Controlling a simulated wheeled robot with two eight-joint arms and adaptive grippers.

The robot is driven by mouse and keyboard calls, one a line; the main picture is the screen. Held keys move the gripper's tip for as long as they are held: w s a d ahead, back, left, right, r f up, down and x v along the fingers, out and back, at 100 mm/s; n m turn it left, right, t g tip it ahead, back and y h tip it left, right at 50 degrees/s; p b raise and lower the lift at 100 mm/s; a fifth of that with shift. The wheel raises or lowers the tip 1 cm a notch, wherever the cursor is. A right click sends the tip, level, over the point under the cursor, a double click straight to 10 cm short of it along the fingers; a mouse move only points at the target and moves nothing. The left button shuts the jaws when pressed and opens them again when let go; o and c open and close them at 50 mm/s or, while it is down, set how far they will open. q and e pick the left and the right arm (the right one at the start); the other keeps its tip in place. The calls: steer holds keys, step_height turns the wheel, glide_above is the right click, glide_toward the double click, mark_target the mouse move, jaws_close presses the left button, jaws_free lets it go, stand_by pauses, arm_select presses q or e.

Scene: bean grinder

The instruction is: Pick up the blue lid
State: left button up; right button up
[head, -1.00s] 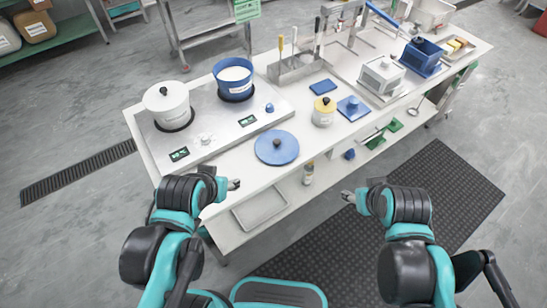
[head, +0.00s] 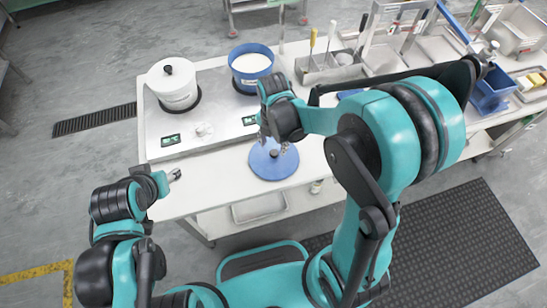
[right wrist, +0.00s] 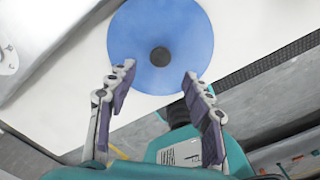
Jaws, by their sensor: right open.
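The blue lid (head: 262,168) is a flat round disc with a dark knob (head: 274,153) at its middle. It lies on the white table in front of the stove panel. My right gripper (head: 276,142) is over the far side of the lid, open and empty. In the right wrist view its two fingers (right wrist: 159,74) stand apart on either side, with the lid (right wrist: 160,25) ahead and its knob (right wrist: 160,56) between the fingertip lines. I cannot tell whether they touch the lid. My left gripper (head: 173,176) is beside the table's left front edge, away from the lid.
A white lidded pot (head: 172,88) and a blue open pot (head: 250,66) stand on the steel stove panel (head: 215,118) behind the lid. A steel tool holder (head: 330,68) is at the back. My right arm hides much of the table's right half.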

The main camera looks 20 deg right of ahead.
mark_target(274, 152)
steer(key=f+b, duration=0.1)
steer(key=f, duration=0.3)
steer(key=f+b, duration=0.1)
steer(key=f, duration=0.1)
steer(key=shift+w+d+b, duration=0.15)
steer(key=shift+w+b, duration=0.15)
steer(key=shift+b, duration=0.05)
jaws_close()
